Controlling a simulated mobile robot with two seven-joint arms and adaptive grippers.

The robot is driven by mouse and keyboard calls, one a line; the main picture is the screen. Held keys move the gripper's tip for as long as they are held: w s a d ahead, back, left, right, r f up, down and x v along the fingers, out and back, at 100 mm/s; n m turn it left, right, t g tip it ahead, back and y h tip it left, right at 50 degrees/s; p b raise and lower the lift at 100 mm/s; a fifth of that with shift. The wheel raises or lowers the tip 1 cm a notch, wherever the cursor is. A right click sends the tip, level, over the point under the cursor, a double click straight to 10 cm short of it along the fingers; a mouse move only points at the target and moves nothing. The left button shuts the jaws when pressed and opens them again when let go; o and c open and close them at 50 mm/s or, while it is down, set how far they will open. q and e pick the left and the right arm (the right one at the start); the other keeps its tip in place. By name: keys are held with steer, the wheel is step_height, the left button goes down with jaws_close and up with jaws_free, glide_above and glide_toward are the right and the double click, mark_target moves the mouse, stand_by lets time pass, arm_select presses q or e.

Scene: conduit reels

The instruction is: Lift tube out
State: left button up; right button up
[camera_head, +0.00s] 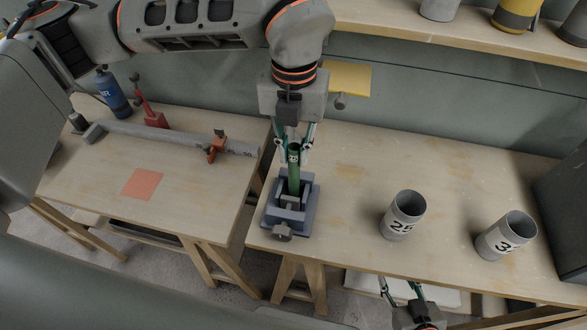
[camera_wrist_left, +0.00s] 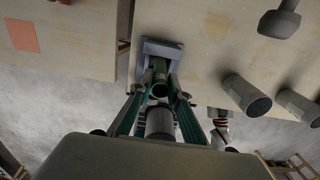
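A green tube (camera_head: 294,176) with a pale label near its top stands upright in a blue-grey vise-like holder (camera_head: 305,222) near the front left corner of the right bench. Its lower end is hidden inside the holder. My left gripper (camera_head: 293,158) points down from above, its fingers on either side of the tube's upper part. They look spread with gaps beside the tube. The left wrist view shows the tube (camera_wrist_left: 160,68) between these fingers and the holder (camera_wrist_left: 148,48) beyond. My right gripper (camera_head: 402,290) is open and empty, low by the bench's front edge.
Two grey cups, one marked 25 (camera_head: 402,215) and another (camera_head: 507,235), stand to the right. A long grey pipe (camera_head: 170,137), red clamp (camera_head: 216,149), blue bottle (camera_head: 112,93) and orange square (camera_head: 142,184) are on the left bench. A gap separates the benches.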

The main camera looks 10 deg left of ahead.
arm_select(q)
steer(key=shift+s, duration=0.2)
steer(key=shift+c, duration=0.5)
steer(key=shift+r+p, duration=1.45)
steer(key=shift+r, duration=2.1)
